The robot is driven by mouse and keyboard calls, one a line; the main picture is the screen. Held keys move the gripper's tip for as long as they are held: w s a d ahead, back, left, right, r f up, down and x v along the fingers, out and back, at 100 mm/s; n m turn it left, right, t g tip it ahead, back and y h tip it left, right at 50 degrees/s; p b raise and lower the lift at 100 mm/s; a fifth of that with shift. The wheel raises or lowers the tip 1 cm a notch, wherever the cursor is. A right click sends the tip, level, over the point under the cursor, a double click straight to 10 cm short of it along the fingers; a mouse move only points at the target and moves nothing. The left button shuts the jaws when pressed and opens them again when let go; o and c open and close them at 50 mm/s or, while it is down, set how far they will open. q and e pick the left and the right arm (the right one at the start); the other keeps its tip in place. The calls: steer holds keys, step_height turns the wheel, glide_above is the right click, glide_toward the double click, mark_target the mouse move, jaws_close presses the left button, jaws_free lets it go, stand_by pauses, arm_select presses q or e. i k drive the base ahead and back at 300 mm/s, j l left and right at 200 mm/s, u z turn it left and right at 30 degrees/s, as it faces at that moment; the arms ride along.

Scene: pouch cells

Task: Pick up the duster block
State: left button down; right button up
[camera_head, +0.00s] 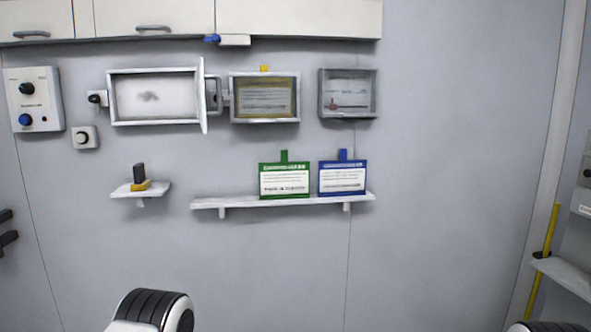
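A small block with a yellow base and an upright dark part (139,179), which looks like the duster block, stands on a small white wall shelf (119,193) left of centre. Neither gripper can be made out. A black and white rounded part of one of my arms shows at the bottom left, below the small shelf and apart from it. Another dark part of mine just shows at the bottom right corner.
A longer shelf (212,203) holds a green-framed card (284,180) and a blue-framed card (343,177). Above are wall boxes, one with an open door (203,95). Two dark pieces (7,238) at the left edge are unclear. The wall right of the shelves is bare.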

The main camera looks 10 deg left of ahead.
mark_target(139, 183)
steer(key=i+u, duration=0.1)
steer(key=u, duration=0.25)
steer(key=i+l+u, duration=0.1)
steer(key=u, duration=0.3)
steer(key=i+l+u, duration=0.1)
steer(key=u, duration=0.25)
steer(key=i+l+u, duration=0.1)
steer(key=l, duration=0.25)
steer(key=i+l+u, duration=0.15)
steer(key=i+l, duration=0.15)
steer(key=i+l+u, duration=0.1)
steer(key=l, duration=0.35)
steer(key=i+l+u, duration=0.1)
steer(key=i+l, duration=0.2)
steer(key=l, duration=0.05)
